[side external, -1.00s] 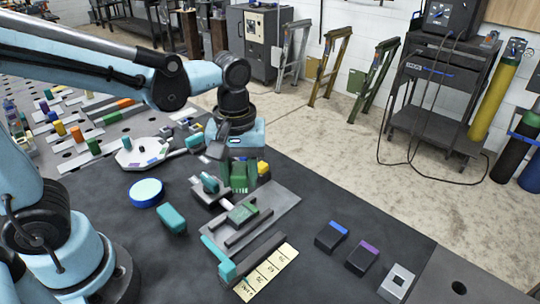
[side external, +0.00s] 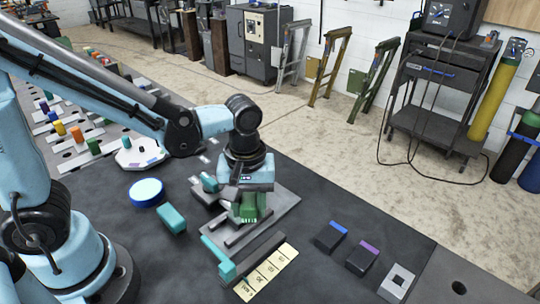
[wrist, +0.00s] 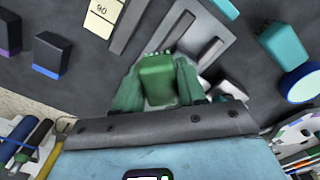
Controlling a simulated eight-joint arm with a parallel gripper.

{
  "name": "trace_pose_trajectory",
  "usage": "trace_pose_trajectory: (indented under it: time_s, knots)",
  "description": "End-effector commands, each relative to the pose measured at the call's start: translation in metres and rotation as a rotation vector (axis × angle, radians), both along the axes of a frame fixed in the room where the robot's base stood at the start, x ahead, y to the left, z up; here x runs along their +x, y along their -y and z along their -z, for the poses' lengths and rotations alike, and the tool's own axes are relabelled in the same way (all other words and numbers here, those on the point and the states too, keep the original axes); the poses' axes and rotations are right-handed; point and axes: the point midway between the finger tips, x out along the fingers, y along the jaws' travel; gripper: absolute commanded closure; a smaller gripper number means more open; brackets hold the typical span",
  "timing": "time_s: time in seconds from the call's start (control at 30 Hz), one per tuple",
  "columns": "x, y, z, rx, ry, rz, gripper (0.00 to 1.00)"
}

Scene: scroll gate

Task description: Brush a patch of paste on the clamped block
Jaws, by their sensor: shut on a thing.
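My gripper (side external: 249,203) is lowered over the grey clamp fixture (side external: 286,208) in the side view. In the wrist view my gripper (wrist: 158,68) has its green fingers shut on a green, box-like piece (wrist: 157,84), which looks like the brush; a ragged edge shows at its far end. The clamped block lies between the fixture's grey bars, largely hidden by my gripper and the green piece. Whether the brush touches the block, and whether paste is on it, I cannot tell. A blue-rimmed round dish (side external: 146,191) with a pale top stands left of the fixture; the wrist view shows it too (wrist: 303,82).
A teal block (side external: 171,218) lies left of the fixture. A teal-ended bar (side external: 226,269) and a numbered card (side external: 272,269) lie in front. Two dark blocks, one blue-topped (side external: 331,235) and one purple-topped (side external: 362,256), and a grey square ring (side external: 397,282) are at right. Dark mat between them is clear.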

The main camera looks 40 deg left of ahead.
Motion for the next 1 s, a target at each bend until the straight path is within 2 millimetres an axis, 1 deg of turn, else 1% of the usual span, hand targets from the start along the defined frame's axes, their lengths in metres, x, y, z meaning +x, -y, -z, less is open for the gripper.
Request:
trace_pose_trajectory:
  time_s: [0.17, 0.2, 0.33, 0.8, 1.0]
  knots:
    - [0.001, 0.0, 0.023, 0.0, 0.0, 0.0, 0.84]
    - [0.001, -0.005, 0.021, 0.0, 0.001, -0.004, 0.88]
    - [0.001, -0.017, 0.024, 0.0, 0.0, -0.005, 0.88]
    - [0.0, -0.06, 0.023, 0.0, 0.0, -0.003, 0.88]
    - [0.001, -0.039, 0.022, 0.0, 0.0, 0.004, 0.88]
